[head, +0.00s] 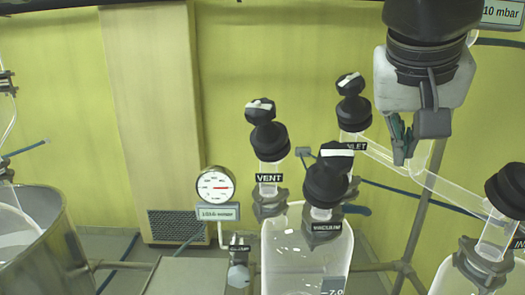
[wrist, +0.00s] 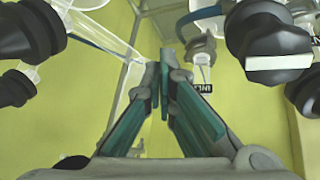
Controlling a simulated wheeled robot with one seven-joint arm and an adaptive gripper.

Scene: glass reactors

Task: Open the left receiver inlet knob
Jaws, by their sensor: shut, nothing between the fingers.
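The left receiver inlet knob (head: 350,84) is black with a white bar on top. It sits on a black-capped valve whose label, partly hidden, reads "...LET". My gripper (head: 404,158) hangs to the right of this knob in the head view, apart from it, with fingers pointing down. In the wrist view my gripper's green-padded fingers (wrist: 165,62) are closed together with nothing between them. An inlet label (wrist: 203,88) shows just right of the fingertips there. A black knob with a white bar (wrist: 278,62) is at the right; I cannot tell which one it is.
The vent knob (head: 260,111) stands left of the inlet, and the vacuum knob (head: 335,155) stands in front. A clear glass tube (head: 450,192) slopes right toward another black-capped valve (head: 508,190). A round gauge (head: 215,186) and a steel vessel (head: 60,225) are at left.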

